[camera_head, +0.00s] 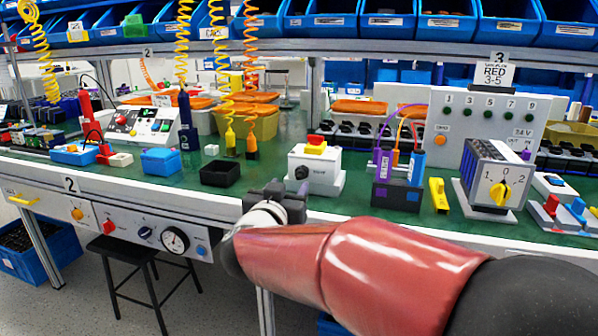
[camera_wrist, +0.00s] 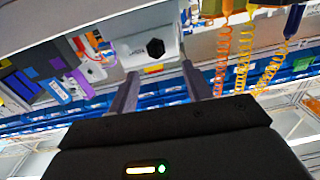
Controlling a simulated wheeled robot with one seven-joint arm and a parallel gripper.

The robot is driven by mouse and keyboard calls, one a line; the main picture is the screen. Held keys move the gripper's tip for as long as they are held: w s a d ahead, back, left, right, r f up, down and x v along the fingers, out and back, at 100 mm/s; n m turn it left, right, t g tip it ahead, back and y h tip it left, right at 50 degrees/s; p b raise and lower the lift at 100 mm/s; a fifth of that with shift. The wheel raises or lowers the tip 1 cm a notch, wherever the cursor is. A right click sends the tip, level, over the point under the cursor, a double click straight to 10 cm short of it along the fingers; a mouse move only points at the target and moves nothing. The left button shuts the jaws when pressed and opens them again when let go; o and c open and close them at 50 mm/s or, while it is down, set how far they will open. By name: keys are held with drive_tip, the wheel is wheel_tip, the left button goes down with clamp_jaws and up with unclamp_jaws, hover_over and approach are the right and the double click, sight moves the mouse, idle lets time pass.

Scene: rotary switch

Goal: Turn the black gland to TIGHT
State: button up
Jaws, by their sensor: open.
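The black gland (camera_head: 302,172) is a dark round knob on the front of a white box (camera_head: 325,181) with a yellow and red top. In the wrist view the gland (camera_wrist: 155,47) looks six-sided, with small dark lettering beside it that I cannot read surely.
A dark holder (camera_head: 396,192) with coloured tools stands to the right, then a yellow block (camera_head: 438,195) and a rotary switch box (camera_head: 492,180). Coiled yellow and orange cords hang behind.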

sight(300, 174)
drive_tip(key=shift+h, duration=0.3)
drive_tip(key=x, duration=0.7)
drive_tip(key=shift+w+d+f, duration=0.2)
drive_tip(key=shift+w+d, duration=0.05)
drive_tip(key=shift+w, duration=0.05)
drive_tip(key=shift+c, duration=0.2)
drive_tip(key=c, duration=0.9)
